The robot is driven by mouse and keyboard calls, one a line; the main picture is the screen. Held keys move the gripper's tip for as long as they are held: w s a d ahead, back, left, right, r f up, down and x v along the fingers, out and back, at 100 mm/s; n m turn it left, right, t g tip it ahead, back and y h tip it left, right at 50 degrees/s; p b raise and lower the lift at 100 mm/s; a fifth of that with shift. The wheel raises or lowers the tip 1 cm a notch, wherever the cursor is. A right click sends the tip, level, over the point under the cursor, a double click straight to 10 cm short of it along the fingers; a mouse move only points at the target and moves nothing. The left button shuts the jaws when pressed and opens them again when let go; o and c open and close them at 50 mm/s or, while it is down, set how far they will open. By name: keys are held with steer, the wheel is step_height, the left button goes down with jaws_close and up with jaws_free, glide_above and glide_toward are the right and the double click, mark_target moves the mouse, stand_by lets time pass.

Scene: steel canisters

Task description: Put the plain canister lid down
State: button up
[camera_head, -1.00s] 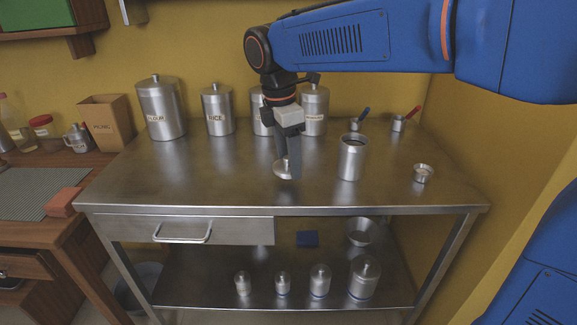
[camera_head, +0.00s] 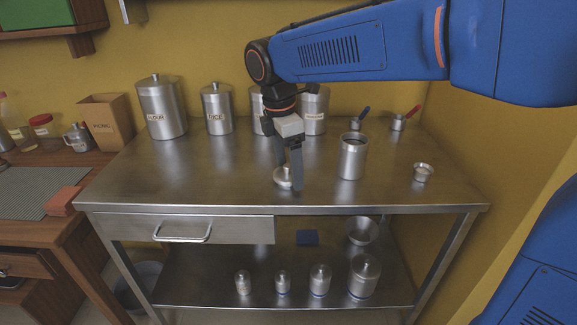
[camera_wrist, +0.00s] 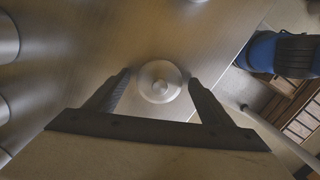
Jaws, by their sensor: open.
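The plain canister lid (camera_head: 283,182) is a round steel disc with a small knob, and it lies on the steel table (camera_head: 215,183) near the front edge. In the wrist view the lid (camera_wrist: 159,82) sits between the two fingers with gaps at its sides. My gripper (camera_head: 290,182) is open around it, fingers pointing down; in the wrist view my gripper (camera_wrist: 160,88) also shows apart from the lid. The open plain canister (camera_head: 352,158) stands upright to the right, without a lid. In the head view the fingers hide part of the lid.
Labelled canisters, including flour (camera_head: 161,107) and rice (camera_head: 216,109), stand along the back. A small steel cup (camera_head: 423,173) is at the right, with a blue-handled scoop (camera_head: 360,119) and a red-handled scoop (camera_head: 401,121) behind. The table's left front is clear.

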mark_target(283, 174)
step_height(283, 174, up, 12)
steer(key=a, duration=0.1)
steer(key=shift+s+a, duration=0.2)
steer(key=shift+s, duration=0.05)
stand_by(0.4)
